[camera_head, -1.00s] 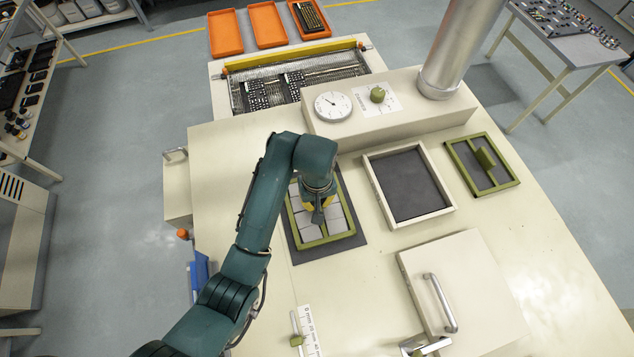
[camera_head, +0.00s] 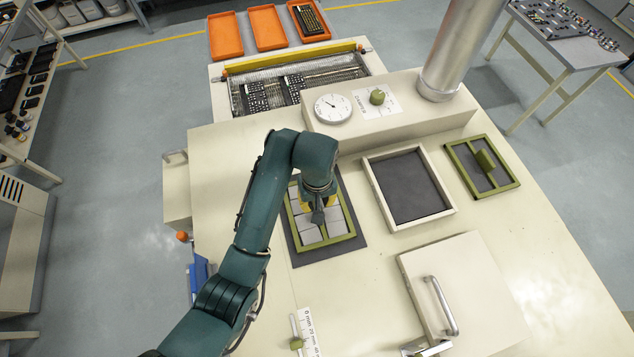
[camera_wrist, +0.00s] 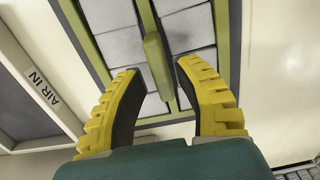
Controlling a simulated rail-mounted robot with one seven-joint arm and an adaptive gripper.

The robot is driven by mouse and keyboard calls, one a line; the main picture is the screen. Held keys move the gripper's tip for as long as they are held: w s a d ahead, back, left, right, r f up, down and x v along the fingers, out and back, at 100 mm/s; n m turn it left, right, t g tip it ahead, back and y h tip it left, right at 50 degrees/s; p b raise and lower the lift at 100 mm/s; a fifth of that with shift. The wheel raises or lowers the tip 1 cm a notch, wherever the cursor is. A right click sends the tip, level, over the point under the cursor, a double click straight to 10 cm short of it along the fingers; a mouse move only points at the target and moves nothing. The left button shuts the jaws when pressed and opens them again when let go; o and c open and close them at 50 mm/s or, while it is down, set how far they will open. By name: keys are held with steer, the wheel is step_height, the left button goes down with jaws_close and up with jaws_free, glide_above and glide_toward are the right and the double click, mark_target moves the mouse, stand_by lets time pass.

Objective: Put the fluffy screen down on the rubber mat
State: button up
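The fluffy screen (camera_head: 328,241), a green frame with pale grey pads, lies flat over the dark rubber mat (camera_head: 310,260), with mat showing around its edges. My gripper (camera_head: 318,214) is above the middle of the screen and hides part of it. In the wrist view the screen's green frame (camera_wrist: 85,42) and raised green handle (camera_wrist: 156,62) show. My gripper's yellow fingers (camera_wrist: 157,74) stand apart on both sides of the handle, with visible gaps, so it is open.
A cream-walled tray with a dark floor (camera_head: 451,204) and a second green frame with a handle (camera_head: 506,183) lie to the right. A cream lid with a metal handle (camera_head: 488,290) is in front. A raised gauge panel (camera_head: 425,125) stands behind.

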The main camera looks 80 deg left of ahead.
step_height(320, 180, up, 11)
steer(key=shift+f, duration=0.2)
stand_by(0.3)
steer(key=w+d+r+m+t+y, duration=0.2)
steer(key=w+r+m+t, duration=0.15)
steer(key=w, duration=0.55)
steer(key=w+d+r+m+t+y, duration=0.2)
steer(key=w+r+m, duration=0.15)
steer(key=w, duration=0.45)
steer(key=w+d+r+m+t+y, duration=0.1)
steer(key=w+d+r+m+t, duration=0.4)
steer(key=w+d+r, duration=0.4)
steer(key=s+d+r+m+t+h, duration=0.25)
steer(key=d+r+t, duration=0.45)
steer(key=d+r, duration=0.6)
steer(key=s+d+r+m+t+h, duration=0.3)
steer(key=s+d+r, duration=0.4)
steer(key=d, duration=0.4)
steer(key=shift+d+r+m+t, duration=0.3)
steer(key=shift+r+m+t, duration=0.25)
steer(key=shift+m+t, duration=0.3)
